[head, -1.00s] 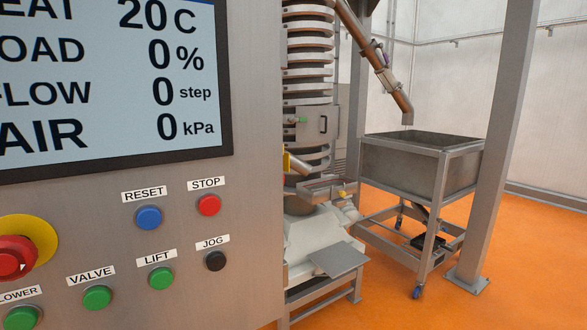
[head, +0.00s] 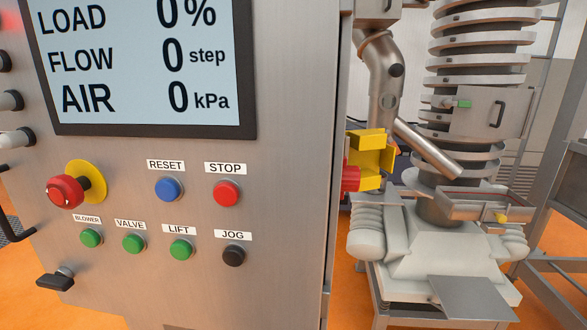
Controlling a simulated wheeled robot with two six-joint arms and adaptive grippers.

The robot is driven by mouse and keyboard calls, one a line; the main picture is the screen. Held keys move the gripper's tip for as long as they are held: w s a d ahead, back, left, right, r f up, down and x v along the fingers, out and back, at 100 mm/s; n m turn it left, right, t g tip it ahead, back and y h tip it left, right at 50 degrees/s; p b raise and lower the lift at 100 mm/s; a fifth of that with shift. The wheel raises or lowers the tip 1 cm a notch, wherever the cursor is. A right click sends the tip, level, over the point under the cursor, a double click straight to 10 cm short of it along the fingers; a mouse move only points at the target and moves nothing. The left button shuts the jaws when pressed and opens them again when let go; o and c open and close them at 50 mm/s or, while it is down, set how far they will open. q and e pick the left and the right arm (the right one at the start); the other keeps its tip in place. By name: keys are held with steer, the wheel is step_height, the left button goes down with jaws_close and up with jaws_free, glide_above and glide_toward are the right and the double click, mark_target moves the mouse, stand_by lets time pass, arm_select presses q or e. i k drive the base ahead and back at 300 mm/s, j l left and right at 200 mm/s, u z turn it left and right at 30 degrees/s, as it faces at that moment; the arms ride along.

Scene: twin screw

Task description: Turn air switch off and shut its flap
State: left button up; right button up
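A yellow housing (head: 371,142) with a yellow plate standing out at its right side is mounted at the right side of the control cabinet. A red part (head: 350,178) shows at its lower left, partly hidden by the cabinet edge. It may be the air switch with its flap, but no label shows and I cannot tell its setting. The screen (head: 145,65) reads AIR 0 kPa. Neither of my grippers is in view.
The cabinet front (head: 290,160) carries a red emergency button (head: 66,192), labelled buttons such as STOP (head: 227,194), and a black handle (head: 56,280). A spiral machine (head: 479,95) and metal pipe (head: 386,75) stand behind on the right. Orange floor shows at the bottom left.

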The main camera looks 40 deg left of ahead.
mark_target(351, 174)
steer(key=i+l+u, duration=0.1)
steer(key=u, duration=0.35)
steer(key=i+l+u, duration=0.2)
steer(key=u, duration=0.2)
steer(key=i+l+u, duration=0.1)
steer(key=u, duration=0.35)
steer(key=l+u, duration=0.4)
steer(key=i+j, duration=0.05)
